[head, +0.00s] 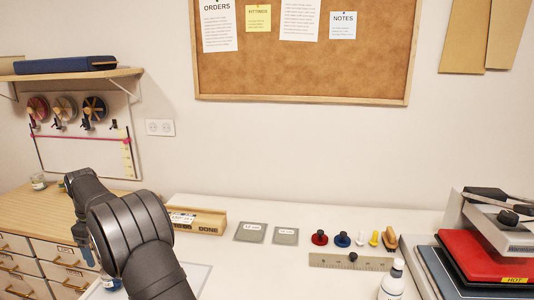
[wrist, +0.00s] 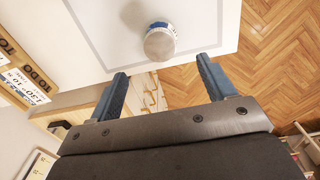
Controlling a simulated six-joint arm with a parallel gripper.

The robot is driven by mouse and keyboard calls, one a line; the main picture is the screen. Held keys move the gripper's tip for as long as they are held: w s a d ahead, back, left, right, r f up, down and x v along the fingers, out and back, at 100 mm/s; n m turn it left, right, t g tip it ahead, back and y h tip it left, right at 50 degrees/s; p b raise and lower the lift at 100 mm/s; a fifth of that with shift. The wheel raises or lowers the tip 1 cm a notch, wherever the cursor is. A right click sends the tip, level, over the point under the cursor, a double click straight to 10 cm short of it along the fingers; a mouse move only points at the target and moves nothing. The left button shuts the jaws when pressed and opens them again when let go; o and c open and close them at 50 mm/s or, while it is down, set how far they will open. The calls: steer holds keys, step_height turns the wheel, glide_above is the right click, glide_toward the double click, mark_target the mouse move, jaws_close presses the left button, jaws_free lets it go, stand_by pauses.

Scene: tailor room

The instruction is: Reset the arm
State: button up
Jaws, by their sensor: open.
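My arm reaches in from the bottom left of the head view. My gripper shows there only in part, as bluish fingers (head: 84,243) left of the dark wrist. In the wrist view my gripper (wrist: 162,68) is open, with its two fingers wide apart and nothing between them. A small jar with a pale lid and a blue band (wrist: 160,43) stands on the white table (wrist: 185,12), just beyond the fingertips and apart from them. The jar is partly hidden behind my arm in the head view (head: 110,284).
A wooden box marked DONE (head: 208,222), two grey squares, red and blue knobs and a metal strip (head: 340,261) lie along the table. A white bottle (head: 392,283) and a red press (head: 490,257) stand at right. Drawers (head: 62,254) stand left. The wrist view shows wooden floor (wrist: 270,60) past the table edge.

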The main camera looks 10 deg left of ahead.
steer(key=shift+r, duration=0.6)
step_height(320, 180, down, 12)
steer(key=shift+f, duration=0.1)
step_height(320, 180, up, 5)
steer(key=shift+w+d+f, duration=0.1)
steer(key=shift+d, duration=0.05)
steer(key=w+d+r, duration=0.4)
steer(key=d+r, duration=0.3)
steer(key=d, duration=0.4)
steer(key=d+m, duration=0.1)
steer(key=d, duration=1.6)
steer(key=s+d+f+m, duration=0.1)
steer(key=s+d, duration=0.2)
steer(key=d, duration=0.5)
steer(key=s+d, duration=0.3)
steer(key=d, duration=0.4)
steer(key=a+f, duration=0.3)
steer(key=a, duration=0.3)
steer(key=shift+f, duration=0.35)
